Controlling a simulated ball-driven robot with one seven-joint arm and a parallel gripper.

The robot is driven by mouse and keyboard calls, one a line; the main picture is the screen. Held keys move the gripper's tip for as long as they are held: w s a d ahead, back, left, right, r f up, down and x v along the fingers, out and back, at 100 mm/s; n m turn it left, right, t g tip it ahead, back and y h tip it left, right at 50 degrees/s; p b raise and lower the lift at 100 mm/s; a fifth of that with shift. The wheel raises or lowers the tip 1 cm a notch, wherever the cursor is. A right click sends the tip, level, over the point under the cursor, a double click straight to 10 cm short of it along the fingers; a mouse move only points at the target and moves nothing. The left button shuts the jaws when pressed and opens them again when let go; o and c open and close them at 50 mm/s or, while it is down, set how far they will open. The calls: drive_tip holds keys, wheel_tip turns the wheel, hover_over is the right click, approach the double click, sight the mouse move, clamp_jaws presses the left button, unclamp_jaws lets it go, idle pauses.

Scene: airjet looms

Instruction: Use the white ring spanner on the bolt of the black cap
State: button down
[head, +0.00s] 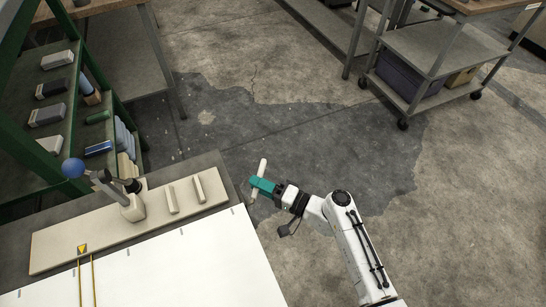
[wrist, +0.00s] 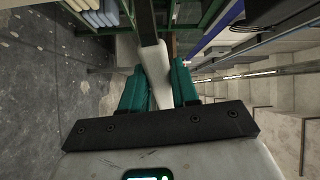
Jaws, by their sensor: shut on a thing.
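The white ring spanner (head: 262,168) is a pale bar held crosswise between the teal fingers of my gripper (head: 264,186). In the wrist view the pale spanner (wrist: 155,65) runs between the two teal fingers of my gripper (wrist: 159,85). Its ring end cannot be made out. The black cap (head: 132,186) seems to be the small dark part on a pale post to the left, beside a lever with a blue ball. Its bolt is too small to tell. My gripper is well to the right of the cap, beyond the board's right end.
The pale board (head: 60,250) carries the post, the blue ball (head: 72,168) and two pale bars (head: 172,198). A white surface (head: 190,265) lies in front. A green shelf (head: 75,120) stands behind left. A grey cart (head: 440,50) is at the back right. Floor between is clear.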

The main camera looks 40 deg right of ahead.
drive_tip(key=shift+d+r+n+g+y+p, duration=0.75)
drive_tip(key=shift+d+r+n+g+y, duration=0.75)
drive_tip(key=shift+d+r+g+y, duration=1.9)
drive_tip(key=w+a+f+g+y, duration=0.1)
drive_tip(key=w+a, duration=0.1)
drive_tip(key=a, duration=0.4)
drive_tip(key=shift+w+a+f+p, duration=0.15)
drive_tip(key=shift+w+f+p, duration=0.15)
drive_tip(key=shift+p, duration=0.15)
drive_tip(key=shift+w+a+p, duration=0.2)
drive_tip(key=shift+a+p, duration=0.35)
drive_tip(key=shift+a, duration=0.5)
